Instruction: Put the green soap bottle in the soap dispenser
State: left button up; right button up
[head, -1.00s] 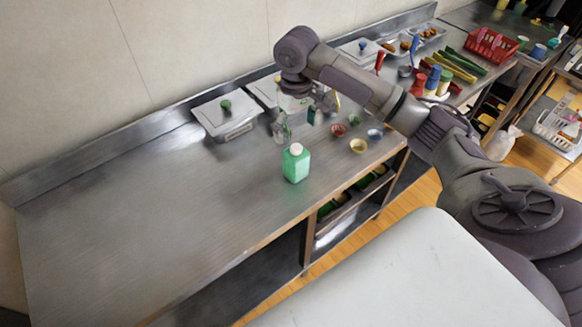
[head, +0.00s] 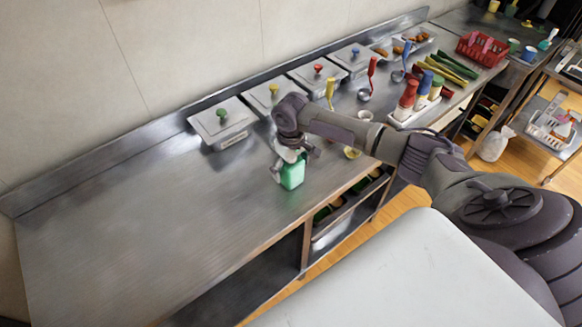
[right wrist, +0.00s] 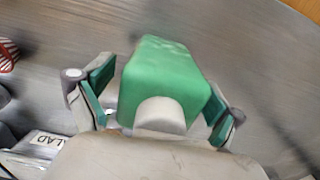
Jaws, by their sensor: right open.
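The green soap bottle (head: 292,176) stands upright on the steel counter near its front edge. My right gripper (head: 290,163) is over it from above and hides its cap in the head view. In the right wrist view the bottle (right wrist: 165,75) with its pale cap (right wrist: 160,115) lies between the two green-padded fingers of my right gripper (right wrist: 160,88). The fingers are open, with a gap visible at the left finger. My left gripper is not in view. I cannot identify a soap dispenser with certainty.
Lidded steel containers (head: 222,123) line the counter's back. The counter's left half (head: 130,220) is clear.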

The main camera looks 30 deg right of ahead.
jog(key=c, duration=1.6)
jog(key=shift+w+r, duration=0.1)
jog(key=shift+r, duration=0.5)
jog(key=shift+c, duration=0.2)
notch_tip(320, 180, up, 3)
jog(key=shift+f+b, duration=0.15)
jog(key=shift+b, duration=0.45)
jog(key=s+d+r+b, duration=0.2)
jog(key=s+d+r, duration=0.4)
jog(key=d, duration=0.4)
jog(key=s+a+r, duration=0.1)
jog(key=s+a, duration=0.2)
jog(key=a, duration=0.4)
jog(key=s+a+r, duration=0.2)
jog(key=s+a, duration=0.1)
jog(key=a, duration=0.5)
jog(key=s+a+r+m, duration=0.1)
jog(key=s+a, duration=0.2)
jog(key=a, duration=0.5)
jog(key=shift+a+r, duration=0.25)
jog(key=shift+r, duration=0.05)
